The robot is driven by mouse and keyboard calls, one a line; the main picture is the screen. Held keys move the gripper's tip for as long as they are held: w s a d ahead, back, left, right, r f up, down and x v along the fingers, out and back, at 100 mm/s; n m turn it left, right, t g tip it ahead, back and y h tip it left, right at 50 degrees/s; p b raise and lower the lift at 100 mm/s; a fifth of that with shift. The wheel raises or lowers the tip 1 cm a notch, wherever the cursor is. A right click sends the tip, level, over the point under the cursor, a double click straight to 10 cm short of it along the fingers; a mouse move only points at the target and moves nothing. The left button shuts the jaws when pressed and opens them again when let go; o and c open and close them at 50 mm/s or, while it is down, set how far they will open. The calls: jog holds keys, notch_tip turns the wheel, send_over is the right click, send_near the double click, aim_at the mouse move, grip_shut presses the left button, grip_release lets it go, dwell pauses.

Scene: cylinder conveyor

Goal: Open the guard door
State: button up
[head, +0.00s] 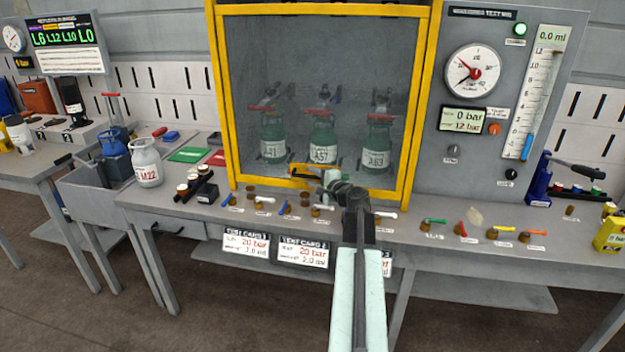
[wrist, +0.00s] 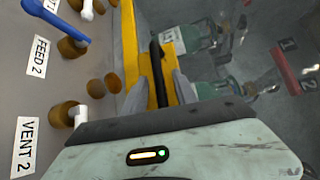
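The guard door (head: 325,95) is a clear panel in a yellow frame. It looks shut, with its lower edge close above the bench. Its black handle (wrist: 155,65) shows in the wrist view on the yellow lower rail (wrist: 182,88). My gripper (head: 322,177) is at the lower middle of the door. In the wrist view my gripper's grey fingers (wrist: 160,85) stand on either side of the handle, with yellow rail showing between bar and finger. They look open around it, not closed on it.
Behind the panel stand green cylinders A41 (head: 273,140), A57 (head: 322,142) and A63 (head: 377,145). Small valves and coloured levers line the bench front (head: 285,208). A gauge panel (head: 480,120) is on the right. Cylinder M22 (head: 146,163) stands on the left.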

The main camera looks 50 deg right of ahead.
grip_shut()
dwell(1.4)
